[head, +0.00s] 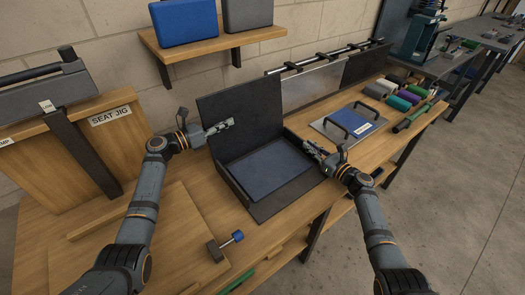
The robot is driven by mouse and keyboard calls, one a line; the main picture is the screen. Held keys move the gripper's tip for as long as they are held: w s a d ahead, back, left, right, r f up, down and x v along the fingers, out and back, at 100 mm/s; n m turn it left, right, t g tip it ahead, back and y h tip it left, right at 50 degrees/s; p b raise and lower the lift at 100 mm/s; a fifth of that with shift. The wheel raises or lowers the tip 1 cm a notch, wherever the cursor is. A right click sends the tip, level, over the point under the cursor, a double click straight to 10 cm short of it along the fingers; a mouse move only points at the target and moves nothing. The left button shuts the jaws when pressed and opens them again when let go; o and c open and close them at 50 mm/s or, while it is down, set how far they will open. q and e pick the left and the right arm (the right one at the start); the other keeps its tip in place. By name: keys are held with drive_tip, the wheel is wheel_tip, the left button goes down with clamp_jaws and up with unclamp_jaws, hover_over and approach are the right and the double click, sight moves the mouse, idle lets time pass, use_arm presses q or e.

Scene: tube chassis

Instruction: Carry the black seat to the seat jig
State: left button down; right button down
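The black seat (295,207) stands on the wooden bench in the middle of the head view. It has a low base with a dark blue pad (268,168) and an upright back panel (250,105). My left gripper (230,123) is at the left part of the back panel, overlapping it in the picture. My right gripper (308,145) is at the right side of the base, near its back corner. Whether either one touches the seat or has its fingers shut is too small to tell. The seat jig (75,150) is a wooden fixture at the left, with a label.
A grey clamp bar (45,95) and a dark strap cross the jig. A small clamp tool (225,243) lies in front of the seat. A plate with handles (340,122) and coloured rolls (395,97) lie to the right. A wall shelf (215,43) holds blue and grey cushions.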

sight(223, 113)
idle(0.5)
